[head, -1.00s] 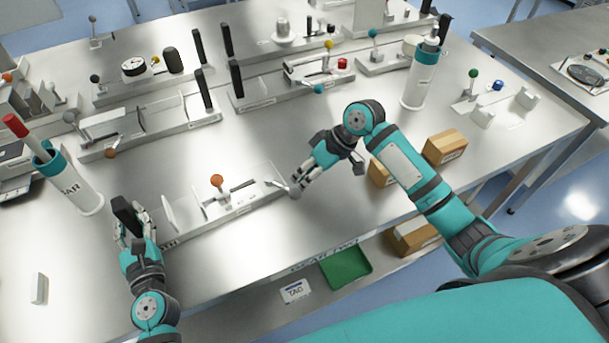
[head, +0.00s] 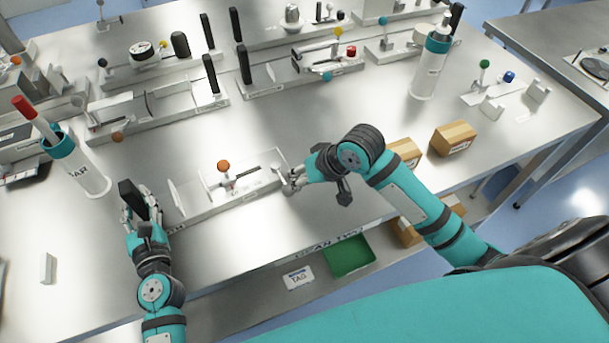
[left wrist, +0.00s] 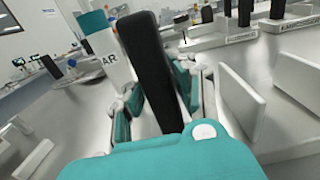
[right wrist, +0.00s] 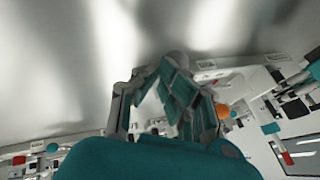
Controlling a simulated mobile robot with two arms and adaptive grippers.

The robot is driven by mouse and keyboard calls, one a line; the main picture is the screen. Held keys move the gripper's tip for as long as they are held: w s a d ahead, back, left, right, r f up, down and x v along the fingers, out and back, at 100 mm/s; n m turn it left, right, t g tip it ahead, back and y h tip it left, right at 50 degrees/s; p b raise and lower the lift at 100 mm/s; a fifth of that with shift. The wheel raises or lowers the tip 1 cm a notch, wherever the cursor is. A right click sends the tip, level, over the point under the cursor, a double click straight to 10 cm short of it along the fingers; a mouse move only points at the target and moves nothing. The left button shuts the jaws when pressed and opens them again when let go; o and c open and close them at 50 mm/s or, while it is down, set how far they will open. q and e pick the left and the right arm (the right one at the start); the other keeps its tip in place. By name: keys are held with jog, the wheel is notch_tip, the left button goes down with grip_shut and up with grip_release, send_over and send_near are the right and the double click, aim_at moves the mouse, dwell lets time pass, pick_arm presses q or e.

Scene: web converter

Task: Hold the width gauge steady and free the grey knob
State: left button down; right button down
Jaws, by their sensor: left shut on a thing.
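The width gauge (head: 240,198) is a long pale metal base near the table's front edge, with an upright plate at each end and an orange ball knob (head: 224,166) in the middle. My left gripper (head: 139,205) is shut around its upright black handle (head: 126,192) at the left end; the handle also shows between the fingers in the left wrist view (left wrist: 150,65). My right gripper (head: 291,182) is at the gauge's right end, its fingers apart. Contact cannot be told.
Two cardboard boxes (head: 453,138) stand right of my right arm. A teal-and-white holder (head: 83,172) stands left of the gauge. Other fixtures (head: 160,105) line the table behind. A green tray (head: 348,257) lies below the front edge. Bare steel surrounds the gauge.

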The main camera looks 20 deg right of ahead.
aim_at(287, 190)
jog(key=shift+s+a+m, duration=0.15)
jog(key=shift+a+m, duration=0.25)
jog(key=shift+a, duration=0.35)
jog(key=shift+s+a+f, duration=0.1)
jog(key=shift+s+a, duration=0.15)
jog(key=shift+a, duration=0.55)
dwell(2.7)
jog(key=shift+d, duration=0.1)
dwell(1.3)
jog(key=shift+s+d+h, duration=0.1)
jog(key=shift+d+h, duration=0.2)
jog(key=d, duration=0.1)
jog(key=s+d+r, duration=0.1)
jog(key=d+r, duration=0.1)
jog(key=shift+s+d+r, duration=0.15)
jog(key=shift+s+d, duration=0.15)
jog(key=shift+s, duration=0.1)
jog(key=v, duration=0.8)
jog(key=shift+s+r, duration=0.15)
jog(key=shift+s, duration=0.15)
